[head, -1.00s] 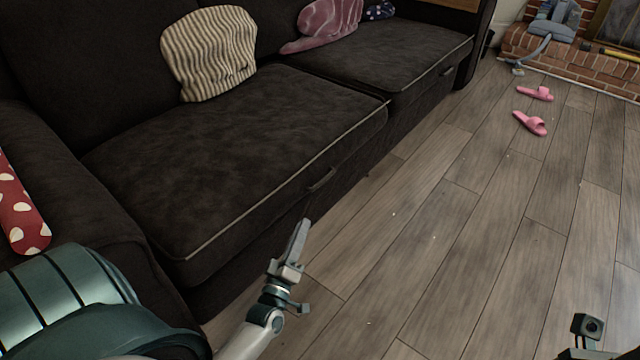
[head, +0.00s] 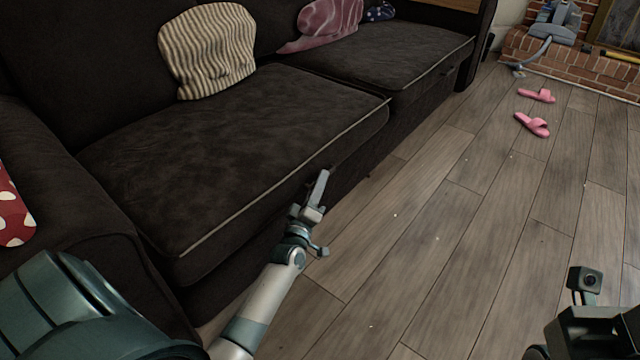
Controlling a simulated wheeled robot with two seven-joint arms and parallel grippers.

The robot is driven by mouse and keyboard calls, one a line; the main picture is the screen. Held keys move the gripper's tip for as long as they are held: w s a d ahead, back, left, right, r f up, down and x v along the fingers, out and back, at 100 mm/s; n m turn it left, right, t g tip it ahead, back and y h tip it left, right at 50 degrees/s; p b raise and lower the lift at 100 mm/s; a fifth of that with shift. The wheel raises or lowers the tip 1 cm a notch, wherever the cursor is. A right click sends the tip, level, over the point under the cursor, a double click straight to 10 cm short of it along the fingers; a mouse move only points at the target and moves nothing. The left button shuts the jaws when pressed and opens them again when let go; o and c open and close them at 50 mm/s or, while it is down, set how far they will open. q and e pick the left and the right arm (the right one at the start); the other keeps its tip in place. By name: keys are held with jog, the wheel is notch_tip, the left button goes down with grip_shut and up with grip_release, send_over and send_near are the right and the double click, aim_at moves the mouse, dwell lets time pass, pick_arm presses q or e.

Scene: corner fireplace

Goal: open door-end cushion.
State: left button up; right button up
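The dark sofa has two seat cushions with pale piping, a near one (head: 225,150) and a far one (head: 390,50). Both look shut, lying flat; the pictures do not say which is the door-end one. My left gripper (head: 319,186) is at the near cushion's front edge, where its handle is; the gripper hides the handle, and contact cannot be told. I see its fingers edge-on, so I cannot tell whether they are apart. Part of my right wrist (head: 588,279) shows at the lower right; its fingertips are not visible.
Pink slippers (head: 533,124) and a vacuum cleaner (head: 555,22) are by the brick hearth (head: 590,65). The wooden floor (head: 440,240) before the sofa is mostly clear.

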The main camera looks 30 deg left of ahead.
pick_arm(q)
jog(key=shift+w+a+r, duration=0.1)
jog(key=shift+w, duration=0.25)
grip_shut()
jog(key=shift+r, duration=0.2)
